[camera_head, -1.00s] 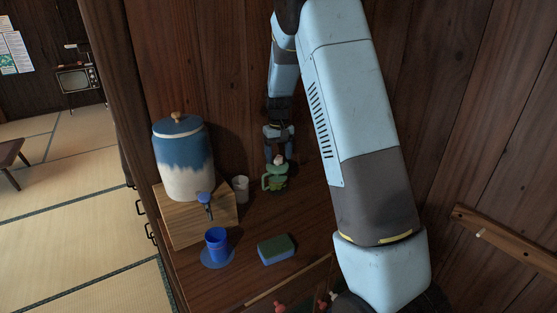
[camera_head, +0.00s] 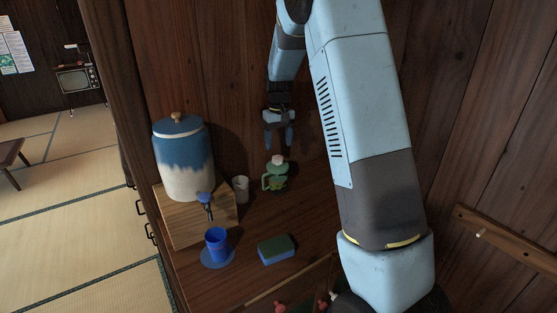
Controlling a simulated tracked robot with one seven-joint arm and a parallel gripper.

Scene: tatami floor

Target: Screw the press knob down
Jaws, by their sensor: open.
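The press (camera_head: 277,181) is a small green thing with a side handle, standing upright on the wooden counter near the back wall. Its pale pinkish knob (camera_head: 278,159) is on top and in plain view. My gripper (camera_head: 279,143) points down above the knob, with its blue fingers apart and nothing between them. There is a small gap between the fingertips and the knob. How far the knob is screwed down cannot be told at this size.
A blue and white dispenser (camera_head: 184,160) stands on a wooden box (camera_head: 185,224) to the left. A pale cup (camera_head: 241,189) is left of the press. A blue cup (camera_head: 216,243) on a blue saucer (camera_head: 218,262) and a green-blue sponge (camera_head: 276,249) are in front.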

